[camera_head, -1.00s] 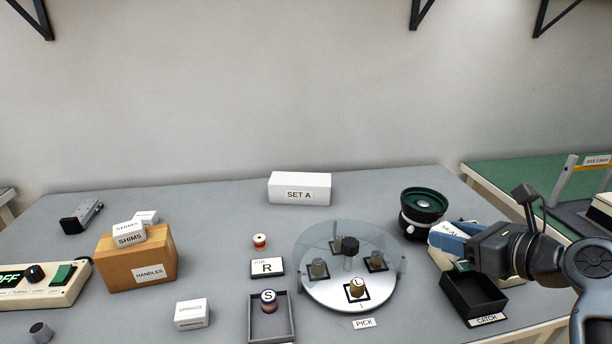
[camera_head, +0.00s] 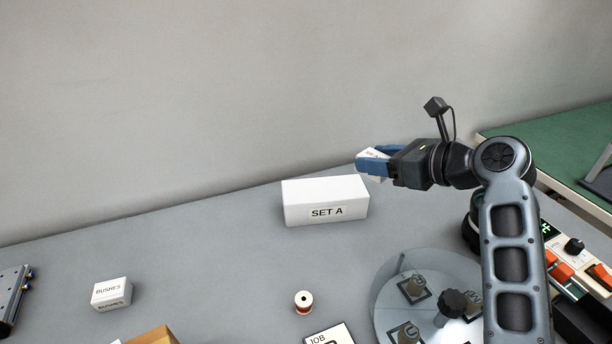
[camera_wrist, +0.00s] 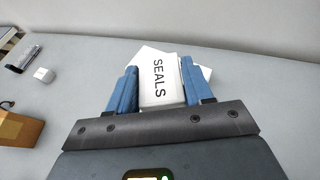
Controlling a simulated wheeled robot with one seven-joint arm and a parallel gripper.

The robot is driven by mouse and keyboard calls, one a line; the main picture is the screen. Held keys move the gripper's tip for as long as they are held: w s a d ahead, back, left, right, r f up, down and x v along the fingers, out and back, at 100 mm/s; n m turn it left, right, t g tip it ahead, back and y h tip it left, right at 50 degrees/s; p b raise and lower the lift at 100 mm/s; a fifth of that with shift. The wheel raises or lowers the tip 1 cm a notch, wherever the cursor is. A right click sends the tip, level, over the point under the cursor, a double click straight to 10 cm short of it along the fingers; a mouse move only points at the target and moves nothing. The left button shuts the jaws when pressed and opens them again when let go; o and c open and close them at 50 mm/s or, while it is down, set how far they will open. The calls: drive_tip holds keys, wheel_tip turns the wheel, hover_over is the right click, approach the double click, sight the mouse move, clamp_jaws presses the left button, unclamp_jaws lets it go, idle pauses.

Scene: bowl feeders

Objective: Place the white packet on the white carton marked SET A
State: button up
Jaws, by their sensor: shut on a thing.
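The white carton marked SET A (camera_head: 326,202) stands near the back of the grey bench, in the middle of the head view. My gripper (camera_head: 372,163) is above and to the right of it, with blue fingers pointing left. The fingers are shut on the white packet (camera_head: 374,153), which is mostly hidden by them in the head view. In the wrist view the packet (camera_wrist: 160,82) reads SEALS and sits between the two blue fingers. A white shape (camera_wrist: 148,54) shows behind the packet there, likely the carton's top. The packet appears held above the carton, apart from it.
A white BUSHES box (camera_head: 111,293) stands at the left. A small spool (camera_head: 303,302) and a JOB card (camera_head: 330,335) lie in front of the carton. The round dial plate (camera_head: 395,300) is at the lower right.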

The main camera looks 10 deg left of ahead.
hover_over(326, 190)
wheel_tip(326, 190, down, 7)
drive_tip(key=shift+w+d+r+b, duration=0.1)
drive_tip(key=shift+b, duration=0.2)
drive_tip(key=shift+f, duration=2.05)
drive_tip(key=o, duration=1.1)
drive_tip(key=shift+f, duration=0.1)
drive_tip(key=shift+c, duration=0.2)
drive_tip(key=v, duration=1.2)
drive_tip(key=shift+p, duration=0.35)
